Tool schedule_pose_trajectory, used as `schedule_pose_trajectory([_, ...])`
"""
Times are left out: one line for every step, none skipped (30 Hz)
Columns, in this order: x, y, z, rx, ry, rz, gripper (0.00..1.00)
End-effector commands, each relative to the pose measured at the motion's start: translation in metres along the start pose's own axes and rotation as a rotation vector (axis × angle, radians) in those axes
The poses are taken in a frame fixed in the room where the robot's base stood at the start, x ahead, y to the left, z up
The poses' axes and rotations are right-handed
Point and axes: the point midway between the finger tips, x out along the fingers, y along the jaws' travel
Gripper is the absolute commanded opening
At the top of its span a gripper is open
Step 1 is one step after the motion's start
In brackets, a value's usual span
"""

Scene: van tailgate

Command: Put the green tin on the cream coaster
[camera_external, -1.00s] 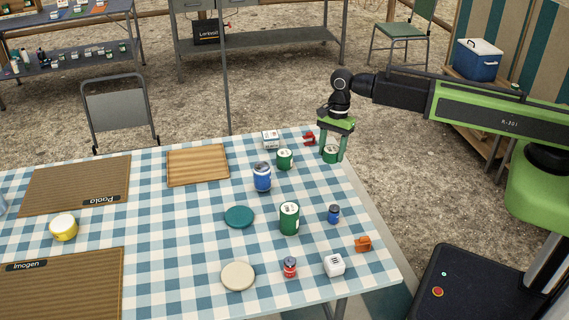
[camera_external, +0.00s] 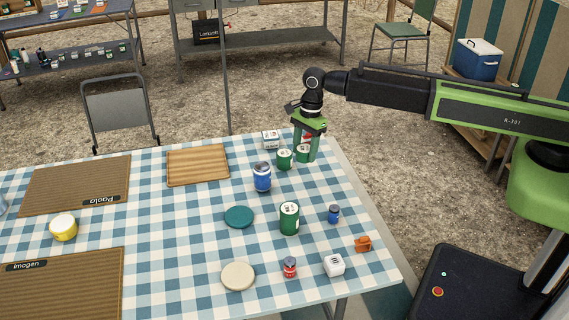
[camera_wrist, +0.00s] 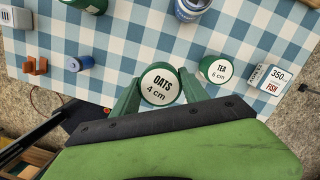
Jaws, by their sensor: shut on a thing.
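My gripper (camera_external: 305,158) is shut on a small green tin (camera_external: 302,150) with a white top near the far right table corner. A taller green tin (camera_external: 289,219) stands mid-table. The round cream coaster (camera_external: 238,277) lies bare near the front edge, outside the wrist view.
A white box (camera_external: 271,140) stands behind the tins. A wooden tray (camera_external: 198,166) lies left.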

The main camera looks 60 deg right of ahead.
Motion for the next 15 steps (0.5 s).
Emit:
schedule_pose_trajectory([0.001, -0.005, 0.024, -0.005, -0.001, 0.000, 0.10])
schedule_pose_trajectory([0.003, -0.004, 0.038, -0.010, -0.001, 0.000, 0.10])
schedule_pose_trajectory([0.004, -0.004, 0.057, -0.014, -0.001, 0.000, 0.10])
schedule_pose_trajectory([0.006, -0.002, 0.073, -0.022, -0.001, 0.001, 0.10])
schedule_pose_trajectory([0.007, 0.000, 0.088, -0.029, -0.001, 0.002, 0.10])
schedule_pose_trajectory([0.009, 0.004, 0.111, -0.043, -0.001, 0.004, 0.10])
schedule_pose_trajectory([0.011, 0.009, 0.129, -0.056, -0.001, 0.005, 0.10])
schedule_pose_trajectory([0.013, 0.015, 0.146, -0.072, -0.001, 0.007, 0.10])
schedule_pose_trajectory([0.015, 0.024, 0.169, -0.096, -0.001, 0.010, 0.10])
schedule_pose_trajectory([0.016, 0.031, 0.185, -0.114, -0.001, 0.012, 0.10])
schedule_pose_trajectory([0.018, 0.039, 0.199, -0.135, -0.001, 0.014, 0.10])
schedule_pose_trajectory([0.019, 0.051, 0.216, -0.159, -0.001, 0.018, 0.10])
schedule_pose_trajectory([0.021, 0.059, 0.228, -0.176, 0.000, 0.020, 0.10])
schedule_pose_trajectory([0.021, 0.068, 0.237, -0.192, 0.000, 0.022, 0.10])
schedule_pose_trajectory([0.022, 0.078, 0.248, -0.209, 0.000, 0.025, 0.10])
